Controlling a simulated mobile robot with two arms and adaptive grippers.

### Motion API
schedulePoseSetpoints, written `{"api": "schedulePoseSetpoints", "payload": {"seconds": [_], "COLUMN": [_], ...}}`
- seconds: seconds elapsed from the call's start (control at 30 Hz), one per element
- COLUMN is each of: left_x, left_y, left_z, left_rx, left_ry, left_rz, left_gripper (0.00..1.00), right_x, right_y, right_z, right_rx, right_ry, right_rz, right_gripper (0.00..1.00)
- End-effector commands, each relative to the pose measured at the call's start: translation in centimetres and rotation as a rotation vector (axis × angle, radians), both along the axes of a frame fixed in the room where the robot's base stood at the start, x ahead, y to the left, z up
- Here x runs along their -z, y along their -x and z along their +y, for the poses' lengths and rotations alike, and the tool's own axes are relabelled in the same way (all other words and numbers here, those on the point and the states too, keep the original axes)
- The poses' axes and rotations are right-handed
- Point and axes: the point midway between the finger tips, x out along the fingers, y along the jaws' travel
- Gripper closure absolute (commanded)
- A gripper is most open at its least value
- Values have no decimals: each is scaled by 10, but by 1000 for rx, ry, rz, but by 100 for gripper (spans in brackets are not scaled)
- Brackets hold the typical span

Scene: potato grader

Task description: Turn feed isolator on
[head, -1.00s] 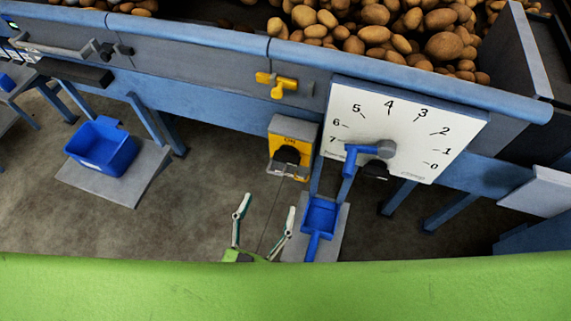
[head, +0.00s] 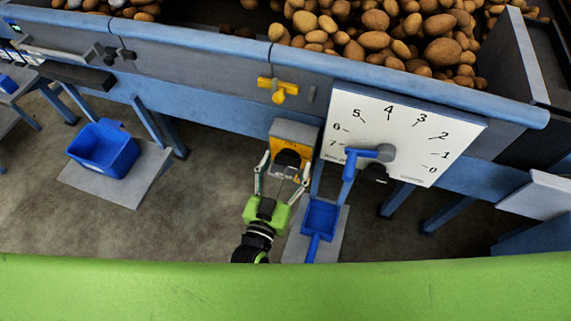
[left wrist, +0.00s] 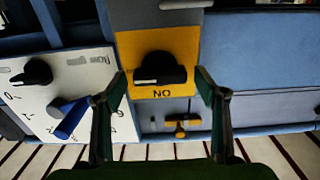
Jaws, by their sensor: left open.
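The feed isolator (head: 292,131) is a grey box with a yellow face and a black rotary knob, mounted under the blue rail. In the left wrist view its yellow plate (left wrist: 187,48) shows upside down, with the word ON beside the black knob (left wrist: 158,68). The knob's bar lies crosswise in that view. My left gripper (head: 282,170) is open in front of the isolator, its fingers one on each side of the knob. In the left wrist view the fingertips (left wrist: 161,80) stand apart from the knob, with gaps on both sides. My right gripper is not in view.
A white dial panel (head: 408,135) with a blue lever (head: 358,154) is close to the isolator's right. A yellow valve handle (head: 278,88) is above. A blue scoop (head: 319,217) is below right, and a blue bin (head: 103,148) stands left. Open floor lies between.

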Motion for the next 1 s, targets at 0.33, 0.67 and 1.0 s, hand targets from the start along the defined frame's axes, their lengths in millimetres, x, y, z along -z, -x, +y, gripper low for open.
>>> {"api": "schedulePoseSetpoints", "payload": {"seconds": [0.33,0.67,1.0], "left_x": [0,0,0], "left_y": [0,1,0], "left_z": [0,0,1], "left_rx": [0,0,0], "left_ry": [0,35,248], "left_rz": [0,11,81], "left_gripper": [73,73,73], "right_x": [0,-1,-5], "right_y": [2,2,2], "right_z": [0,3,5], "right_rx": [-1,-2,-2], "right_ry": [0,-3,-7], "right_rz": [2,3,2], "right_gripper": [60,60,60]}}
